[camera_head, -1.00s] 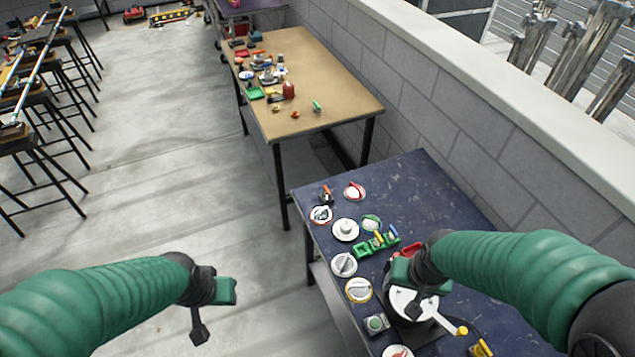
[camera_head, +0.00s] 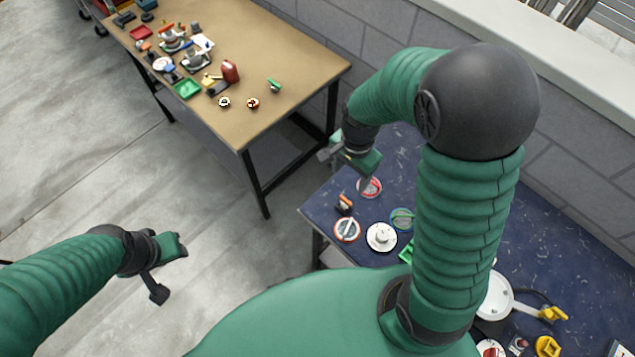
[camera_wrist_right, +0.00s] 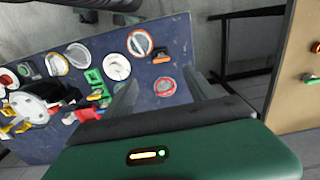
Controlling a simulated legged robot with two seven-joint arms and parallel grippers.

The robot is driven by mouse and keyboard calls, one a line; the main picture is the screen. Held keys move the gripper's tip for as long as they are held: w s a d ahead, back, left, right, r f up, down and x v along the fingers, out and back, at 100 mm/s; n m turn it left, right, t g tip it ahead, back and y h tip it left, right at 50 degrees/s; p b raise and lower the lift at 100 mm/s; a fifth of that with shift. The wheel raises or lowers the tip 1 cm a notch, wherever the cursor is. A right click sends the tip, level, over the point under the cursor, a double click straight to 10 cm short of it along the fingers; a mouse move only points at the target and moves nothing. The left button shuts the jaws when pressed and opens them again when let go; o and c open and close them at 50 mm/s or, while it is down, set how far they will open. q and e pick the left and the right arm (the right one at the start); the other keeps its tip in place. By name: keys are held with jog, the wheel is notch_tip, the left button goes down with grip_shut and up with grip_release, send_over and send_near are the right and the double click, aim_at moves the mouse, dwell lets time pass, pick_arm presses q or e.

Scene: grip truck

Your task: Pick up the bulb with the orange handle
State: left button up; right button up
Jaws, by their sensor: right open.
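A small black piece with an orange top (camera_head: 344,204) stands near the far left edge of the blue table (camera_head: 320,208); its orange part is the closest match to an orange handle, though I cannot make out a bulb. It also shows in the right wrist view (camera_wrist_right: 160,55), just beyond and between the fingertips. My right gripper (camera_head: 347,170) is open and empty, above the far end of the blue table, near the red-rimmed disc (camera_head: 369,187). My left gripper (camera_head: 158,290) hangs over the floor at left, away from the tables; its finger gap is unclear.
A white dial with an orange-red rim (camera_head: 347,229) and a white round fitting (camera_head: 381,237) sit close to the black piece. Green parts and more round fittings crowd the table beyond. A brown table (camera_head: 300,75) stands behind, and a block wall runs at right.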

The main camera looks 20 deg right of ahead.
jog(key=w+f, duration=0.1)
jog(key=f, duration=0.1)
send_over(346, 199)
jog(key=f, duration=0.5)
jog(key=shift+s+a+f, duration=0.15)
jog(key=shift+s+f, duration=0.05)
jog(key=shift+s, duration=0.15)
jog(key=f, duration=0.3)
jog(key=w+f, duration=0.1)
jog(key=f, duration=0.1)
jog(key=shift+a+f, duration=0.15)
jog(key=shift+a, duration=0.25)
jog(key=f, duration=0.2)
jog(key=d+f, duration=0.1)
jog(key=f, duration=0.1)
jog(key=shift+s+p, duration=0.25)
jog(key=shift+p, duration=0.1)
jog(key=shift+w+d+f, duration=0.1)
jog(key=shift+d+f, duration=0.05)
jog(key=shift+f, duration=0.05)
jog(key=shift+a+r, duration=0.15)
jog(key=shift+a, duration=0.2)
jog(key=c, duration=1)
grip_shut()
pick_arm(q)
jog(key=shift+w+d+r, duration=0.1)
jog(key=shift+d+r, duration=0.4)
jog(key=shift+r, duration=0.05)
pick_arm(e)
jog(key=shift+d, duration=0.2)
